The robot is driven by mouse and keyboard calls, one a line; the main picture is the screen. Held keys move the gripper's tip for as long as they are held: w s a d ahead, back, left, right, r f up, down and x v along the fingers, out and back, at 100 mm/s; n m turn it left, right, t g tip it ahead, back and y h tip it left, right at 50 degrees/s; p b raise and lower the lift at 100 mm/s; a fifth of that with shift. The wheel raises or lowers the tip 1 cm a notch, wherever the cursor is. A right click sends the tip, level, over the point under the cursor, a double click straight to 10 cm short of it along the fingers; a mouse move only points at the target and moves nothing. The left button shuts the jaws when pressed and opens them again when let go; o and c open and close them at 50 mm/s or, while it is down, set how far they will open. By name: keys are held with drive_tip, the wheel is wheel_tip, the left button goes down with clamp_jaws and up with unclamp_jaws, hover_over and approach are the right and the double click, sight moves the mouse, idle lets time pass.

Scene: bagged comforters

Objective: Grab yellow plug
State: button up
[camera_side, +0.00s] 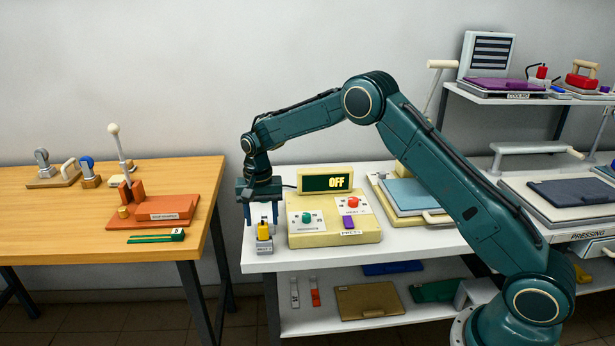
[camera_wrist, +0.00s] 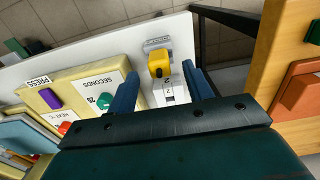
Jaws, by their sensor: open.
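The yellow plug (camera_side: 264,232) sits upright in a small grey holder (camera_side: 264,247) near the front left corner of the white table. It also shows in the wrist view (camera_wrist: 159,63), beyond a white piece marked 2 (camera_wrist: 170,92). My gripper (camera_side: 261,214) points down just above the plug. In the wrist view my gripper (camera_wrist: 160,74) is open, with one blue finger on each side of the plug's line. Nothing is held between the fingers. I cannot tell whether a finger touches the plug.
A cream control box (camera_side: 333,232) with green and red knobs, a purple piece and an OFF display (camera_side: 327,183) stands close right of the plug. A wooden table (camera_side: 60,215) with an orange press (camera_side: 160,207) is left, across a gap. A lower shelf holds flat panels.

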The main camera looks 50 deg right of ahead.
sight(263, 224)
drive_tip(key=shift+f, duration=1.85)
drive_tip(key=c, duration=1.1)
drive_tip(key=shift+o, duration=0.2)
drive_tip(key=shift+r, duration=0.2)
wheel_tip(263, 224, up, 20)
drive_tip(key=shift+f, duration=0.15)
